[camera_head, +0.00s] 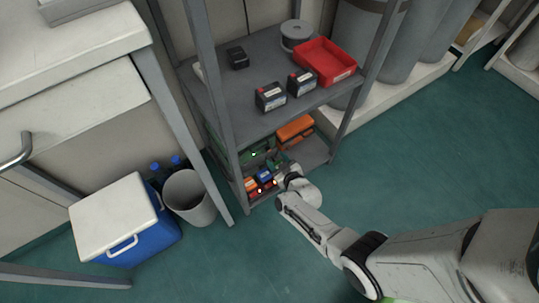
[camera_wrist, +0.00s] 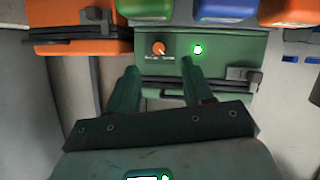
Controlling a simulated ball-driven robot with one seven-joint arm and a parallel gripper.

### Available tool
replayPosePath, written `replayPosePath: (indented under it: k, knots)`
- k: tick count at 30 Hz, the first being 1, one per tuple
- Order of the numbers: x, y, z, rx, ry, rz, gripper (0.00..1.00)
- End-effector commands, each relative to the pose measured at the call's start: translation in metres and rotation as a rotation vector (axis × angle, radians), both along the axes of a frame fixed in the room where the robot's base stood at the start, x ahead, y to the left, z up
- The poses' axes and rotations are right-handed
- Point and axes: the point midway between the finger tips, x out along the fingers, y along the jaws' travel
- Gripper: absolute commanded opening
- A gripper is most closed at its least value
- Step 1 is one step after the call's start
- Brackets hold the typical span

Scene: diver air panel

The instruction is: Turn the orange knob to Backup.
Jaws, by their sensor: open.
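The orange knob (camera_wrist: 158,47) is small and round. It sits on the front of a green panel box (camera_wrist: 215,70), left of a lit green lamp (camera_wrist: 197,49). Two small labels under the knob are too small to read, and its pointing direction is unclear. My gripper (camera_wrist: 159,72) is open and empty. Its two green fingers point toward the panel, one on each side of the knob in the wrist view, with no visible contact. In the head view, my gripper (camera_head: 279,166) reaches into the lower shelf, where the knob cannot be made out.
An orange case (camera_wrist: 80,35) stands left of the panel box; green, blue and orange items lie above it in the wrist view. The grey rack (camera_head: 255,95) has a shelf over my gripper, bearing a red tray (camera_head: 325,62). A bin (camera_head: 190,197) and cooler (camera_head: 125,220) stand left.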

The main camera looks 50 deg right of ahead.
Motion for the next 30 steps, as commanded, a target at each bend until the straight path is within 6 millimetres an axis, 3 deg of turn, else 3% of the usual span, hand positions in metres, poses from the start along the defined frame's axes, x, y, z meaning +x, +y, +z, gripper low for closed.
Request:
replayPosePath:
  k: [3,12,26,30]
  knots:
    - [0.017,-0.007,-0.013,0.000,-0.001,-0.001,0.51]
    - [0.046,-0.019,-0.023,0.000,0.000,0.001,0.51]
    - [0.053,-0.022,-0.023,0.001,0.002,0.001,0.51]
    - [0.053,-0.022,-0.023,0.001,0.001,0.002,0.37]
